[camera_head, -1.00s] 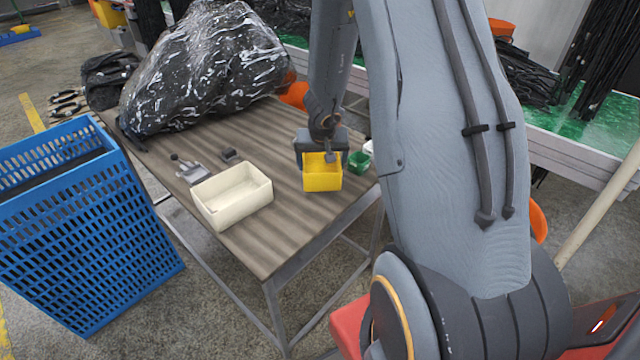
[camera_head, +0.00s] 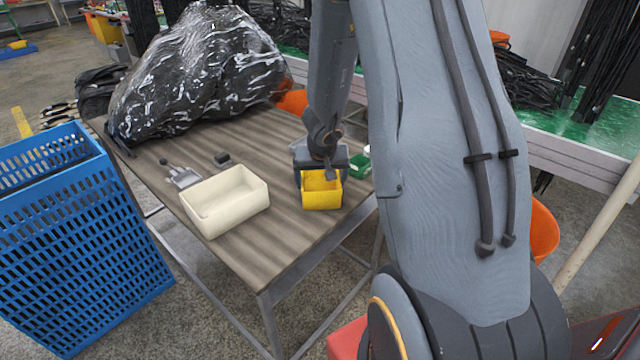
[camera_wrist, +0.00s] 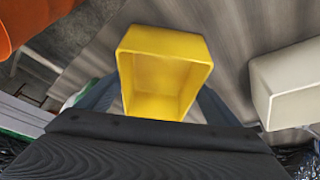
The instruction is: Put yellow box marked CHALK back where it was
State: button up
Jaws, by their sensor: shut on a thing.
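The yellow box (camera_head: 321,190) is an open-topped, empty box at the right part of the wooden table in the head view. No CHALK marking is readable from here. My gripper (camera_head: 321,172) is over it from above and shut on it, with a finger at each side. In the wrist view the yellow box (camera_wrist: 162,75) shows its open inside between the two fingers (camera_wrist: 155,98). I cannot tell whether its bottom touches the table.
A cream open box (camera_head: 226,200) stands left of the yellow box on the table (camera_head: 262,245). A small dark block (camera_head: 222,158), a grey metal tool (camera_head: 182,176) and a green container (camera_head: 359,165) are nearby. A bagged black bundle (camera_head: 205,75) fills the table's back. A blue crate (camera_head: 75,235) stands left.

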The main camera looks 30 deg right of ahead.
jog(key=shift+f, duration=0.15)
jog(key=o, duration=1)
